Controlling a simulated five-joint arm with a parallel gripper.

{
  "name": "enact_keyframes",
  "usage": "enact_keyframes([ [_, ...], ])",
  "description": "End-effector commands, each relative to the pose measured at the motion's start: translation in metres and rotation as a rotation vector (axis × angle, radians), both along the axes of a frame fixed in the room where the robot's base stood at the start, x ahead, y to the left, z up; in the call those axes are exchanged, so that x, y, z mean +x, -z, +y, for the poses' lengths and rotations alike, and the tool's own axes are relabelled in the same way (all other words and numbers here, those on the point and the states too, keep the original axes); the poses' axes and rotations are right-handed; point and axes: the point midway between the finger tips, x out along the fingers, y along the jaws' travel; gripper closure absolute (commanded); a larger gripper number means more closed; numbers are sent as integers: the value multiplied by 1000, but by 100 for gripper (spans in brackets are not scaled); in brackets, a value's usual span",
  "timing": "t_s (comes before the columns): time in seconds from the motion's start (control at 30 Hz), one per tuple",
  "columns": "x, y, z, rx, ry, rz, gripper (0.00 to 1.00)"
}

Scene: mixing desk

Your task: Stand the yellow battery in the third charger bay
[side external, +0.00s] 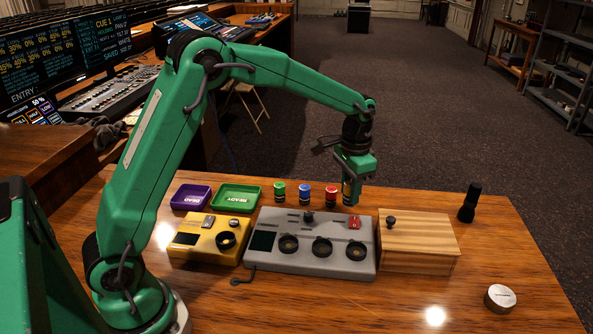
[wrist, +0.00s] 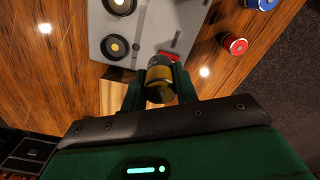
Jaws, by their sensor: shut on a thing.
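My gripper (side external: 349,190) is shut on the yellow battery (wrist: 159,74). It holds the battery behind the right end of the grey charger (side external: 265,259), next to the red battery. In the wrist view the battery sits between the two fingers, with its yellow end nearest the camera. In the side view the fingers mostly hide it, and I cannot tell its exact height above the desk. The charger has three round, dark-rimmed bays in a row; the rightmost bay (side external: 355,250) shows no battery in it.
Green (side external: 279,192), blue (side external: 304,195) and red (side external: 331,196) batteries stand behind the charger. A wooden box (side external: 425,236) is right of it, a yellow device (side external: 190,241) left. Purple (side external: 190,197) and green (side external: 235,198) trays lie behind. A black torch (side external: 470,203) and silver puck (side external: 500,298) stand right.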

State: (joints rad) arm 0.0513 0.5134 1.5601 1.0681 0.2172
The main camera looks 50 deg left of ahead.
Motion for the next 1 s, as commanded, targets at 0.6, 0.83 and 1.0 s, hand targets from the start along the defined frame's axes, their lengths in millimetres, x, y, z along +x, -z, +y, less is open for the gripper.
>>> enact_keyframes([
  [0.6,-120,2,32,-1,-1,-2,97],
  [0.83,-148,7,36,0,0,-2,97],
  [1.0,-154,8,36,0,0,-1,97],
])
